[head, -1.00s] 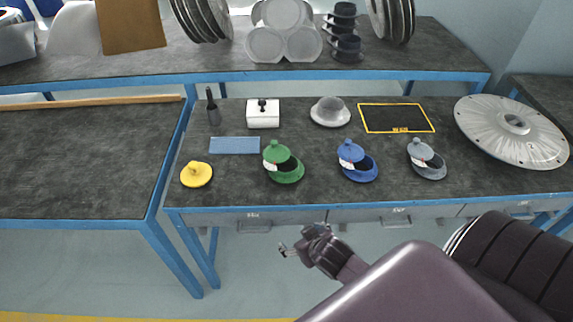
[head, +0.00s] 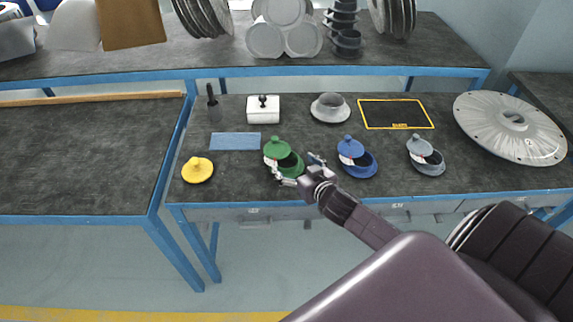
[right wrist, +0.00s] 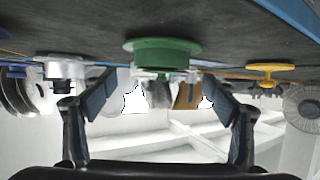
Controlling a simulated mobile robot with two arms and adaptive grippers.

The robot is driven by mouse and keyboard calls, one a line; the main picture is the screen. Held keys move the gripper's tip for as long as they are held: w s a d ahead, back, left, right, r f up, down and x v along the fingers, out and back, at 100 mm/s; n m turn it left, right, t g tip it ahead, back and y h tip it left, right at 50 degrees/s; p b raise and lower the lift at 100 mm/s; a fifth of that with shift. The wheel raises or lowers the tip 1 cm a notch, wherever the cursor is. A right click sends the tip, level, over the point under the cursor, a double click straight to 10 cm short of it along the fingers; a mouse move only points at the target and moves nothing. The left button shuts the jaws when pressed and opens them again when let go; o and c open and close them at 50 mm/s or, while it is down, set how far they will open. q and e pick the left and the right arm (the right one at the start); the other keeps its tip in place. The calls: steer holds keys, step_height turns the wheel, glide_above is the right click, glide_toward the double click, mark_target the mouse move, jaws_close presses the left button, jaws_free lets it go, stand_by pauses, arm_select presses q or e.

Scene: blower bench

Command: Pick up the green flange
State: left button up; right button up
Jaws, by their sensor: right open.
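In the right wrist view, which looks inverted, the green flange (right wrist: 161,52) appears ahead between the spread fingers of my right gripper (right wrist: 160,95). Nothing is between the fingertips. I cannot tell whether a finger touches the flange. My left gripper is not in view.
A blue flange (head: 351,147) and a grey flange (head: 419,147) stand to the right. A yellow flange (head: 198,170) is at the left, also in the right wrist view (right wrist: 270,70). A blue plate (head: 235,141) lies behind left. A large metal disc (head: 490,125) is far right.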

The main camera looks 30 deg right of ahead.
mark_target(286, 164)
steer(key=shift+f+x, duration=0.15)
steer(key=shift+x, duration=1.35)
steer(key=shift+f+x, duration=0.2)
steer(key=shift+x, duration=1.3)
steer(key=shift+s+a, duration=0.1)
steer(key=shift+a, duration=0.05)
steer(key=shift+c, duration=0.6)
steer(key=c, duration=1.3)
steer(key=shift+c, duration=0.3)
steer(key=shift+r, duration=0.15)
